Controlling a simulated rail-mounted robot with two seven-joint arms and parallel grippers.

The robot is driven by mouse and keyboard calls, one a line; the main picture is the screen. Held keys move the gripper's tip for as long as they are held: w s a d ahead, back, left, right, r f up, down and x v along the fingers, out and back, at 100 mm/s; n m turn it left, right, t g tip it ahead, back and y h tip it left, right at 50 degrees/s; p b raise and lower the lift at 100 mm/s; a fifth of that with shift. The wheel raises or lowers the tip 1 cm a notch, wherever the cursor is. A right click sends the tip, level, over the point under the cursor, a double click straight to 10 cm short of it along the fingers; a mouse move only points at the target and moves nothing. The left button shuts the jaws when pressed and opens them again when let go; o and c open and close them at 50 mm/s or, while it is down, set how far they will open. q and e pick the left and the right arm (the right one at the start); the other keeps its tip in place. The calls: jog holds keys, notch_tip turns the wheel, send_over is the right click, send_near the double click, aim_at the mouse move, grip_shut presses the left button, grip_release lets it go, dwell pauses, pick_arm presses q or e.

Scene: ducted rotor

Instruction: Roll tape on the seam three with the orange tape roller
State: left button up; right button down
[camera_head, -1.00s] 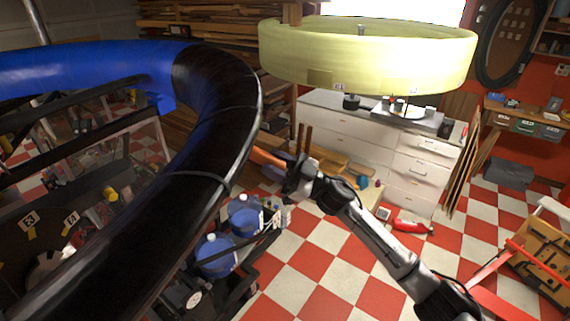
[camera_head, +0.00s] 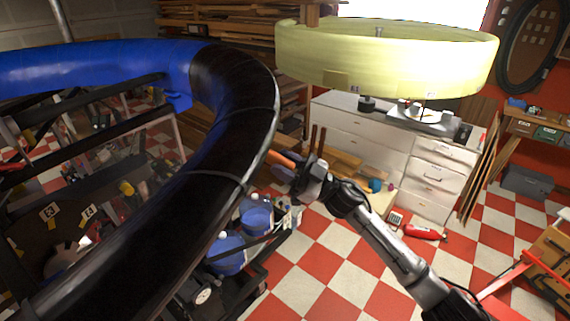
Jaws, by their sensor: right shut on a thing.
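The large curved duct (camera_head: 140,232) runs from the lower left up and around to a blue section (camera_head: 100,66) at the upper left; its bend is glossy black. Thin seam lines cross the black part, one at mid-length (camera_head: 222,177) and one higher on the bend; I cannot tell which is seam three. My right gripper (camera_head: 301,176) is shut on the orange tape roller (camera_head: 280,158), just right of the duct's outer edge. The roller's tip meets the duct's edge in the picture; contact cannot be told. My left gripper is not in view.
A pale yellow ring (camera_head: 385,62) hangs above the white drawer cabinet (camera_head: 385,142). Blue containers (camera_head: 257,217) stand on a dark frame below the duct. A red extinguisher-like object (camera_head: 424,232) lies on the checkered floor (camera_head: 345,275), which is clear at the lower middle.

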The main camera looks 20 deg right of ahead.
jog(key=shift+w+a+r, duration=0.1)
jog(key=shift+a+r, duration=0.1)
jog(key=shift+a, duration=0.2)
